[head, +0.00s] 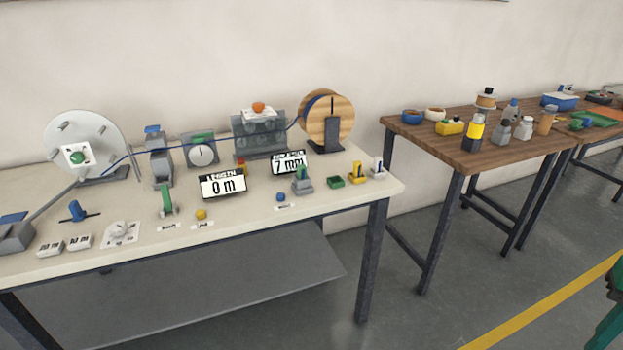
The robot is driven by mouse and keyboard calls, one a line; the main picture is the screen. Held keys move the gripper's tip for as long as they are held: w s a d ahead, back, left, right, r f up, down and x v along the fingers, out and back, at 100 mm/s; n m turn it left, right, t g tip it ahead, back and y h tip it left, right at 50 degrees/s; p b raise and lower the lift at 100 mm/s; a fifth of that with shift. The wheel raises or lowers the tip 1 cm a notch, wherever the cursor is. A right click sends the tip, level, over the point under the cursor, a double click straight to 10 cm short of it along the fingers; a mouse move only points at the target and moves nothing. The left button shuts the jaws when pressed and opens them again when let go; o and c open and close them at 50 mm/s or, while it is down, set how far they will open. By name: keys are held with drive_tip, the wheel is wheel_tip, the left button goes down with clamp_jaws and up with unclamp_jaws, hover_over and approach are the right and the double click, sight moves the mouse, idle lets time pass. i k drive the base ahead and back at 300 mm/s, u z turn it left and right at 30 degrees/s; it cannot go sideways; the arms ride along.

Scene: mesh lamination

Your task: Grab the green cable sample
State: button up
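No piece that I can clearly make out as a green cable sample shows. Small green things on the near white table are a low green block (335,182) near the right end and an upright green lever (168,200) near the front edge. A green tray (604,117) lies at the far right, too small to see what it holds. My gripper is not in view.
The white table (130,255) carries a cable machine with a disc (85,140), a wooden spool (327,118) and displays reading 0 m (223,186) and 7 mm (289,163). A brown table (470,150) holds bottles and bowls. Grey floor lies between, with a yellow line (545,310).

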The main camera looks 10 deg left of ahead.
sight(301, 169)
drive_tip(key=z, duration=0.05)
drive_tip(key=i, duration=0.9)
drive_tip(key=z, duration=0.05)
